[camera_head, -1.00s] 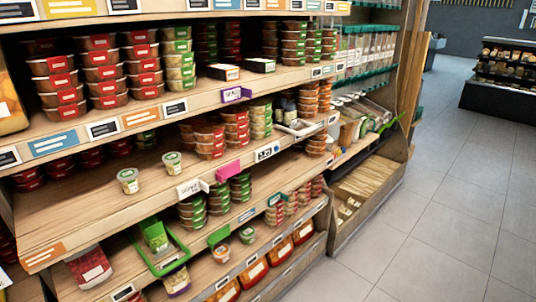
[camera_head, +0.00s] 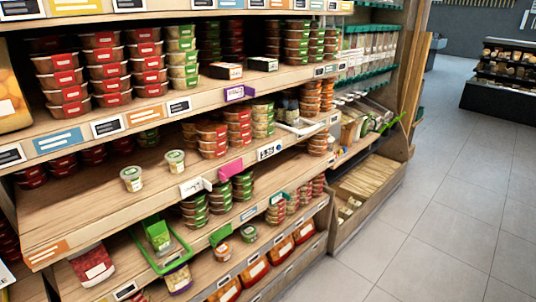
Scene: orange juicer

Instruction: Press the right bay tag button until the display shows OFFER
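Several small tags sit along the shelf edges. A white tag (camera_head: 190,187) with small dark print is on the middle shelf's front edge. A second white tag with dark characters (camera_head: 269,151) is farther right on the same edge. The print on both is too small to read with certainty. I cannot tell which one is the right bay tag, and no button can be made out. Neither of my grippers is in view.
A pink flag (camera_head: 230,169) sticks out between the two white tags, and a purple one (camera_head: 239,92) above. Two small tubs (camera_head: 132,178) (camera_head: 175,162) stand on the middle shelf. A green-rimmed tray (camera_head: 160,245) is on the lower shelf. The aisle floor (camera_head: 440,220) at right is clear.

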